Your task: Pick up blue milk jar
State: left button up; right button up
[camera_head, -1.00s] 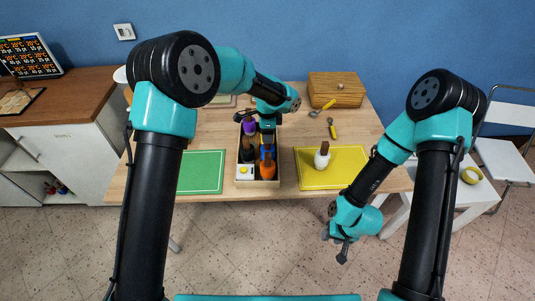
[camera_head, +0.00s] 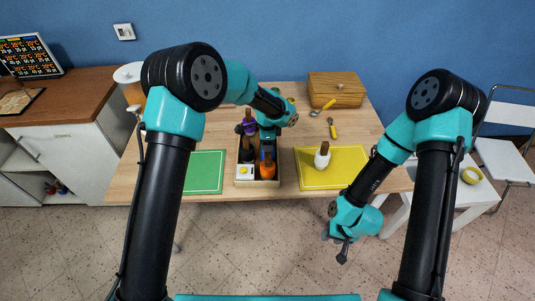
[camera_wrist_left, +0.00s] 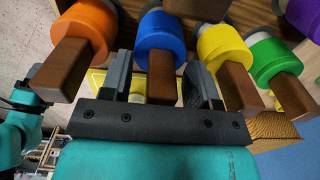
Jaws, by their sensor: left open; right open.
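The blue jar (camera_wrist_left: 162,34) shows in the left wrist view, with its brown square top (camera_wrist_left: 161,76) pointing toward the gripper. My left gripper (camera_wrist_left: 160,82) is open, its two fingers on either side of that brown top. I cannot tell whether they touch it. In the head view my left gripper (camera_head: 268,147) is over the divided box (camera_head: 258,183) and mostly hides the blue jar. My right gripper (camera_head: 343,250) is open and empty, low in front of the table's right side, away from the jars.
An orange jar (camera_wrist_left: 88,25) is beside the blue one; yellow (camera_wrist_left: 222,46) and green (camera_wrist_left: 274,58) jars are on its other side. A purple jar (camera_head: 248,128) stands in the box's back. A white jar (camera_head: 322,160) stands on the yellow mat (camera_head: 340,180). The green mat (camera_head: 205,172) is clear.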

pick_arm(q)
grip_shut()
dwell(0.6)
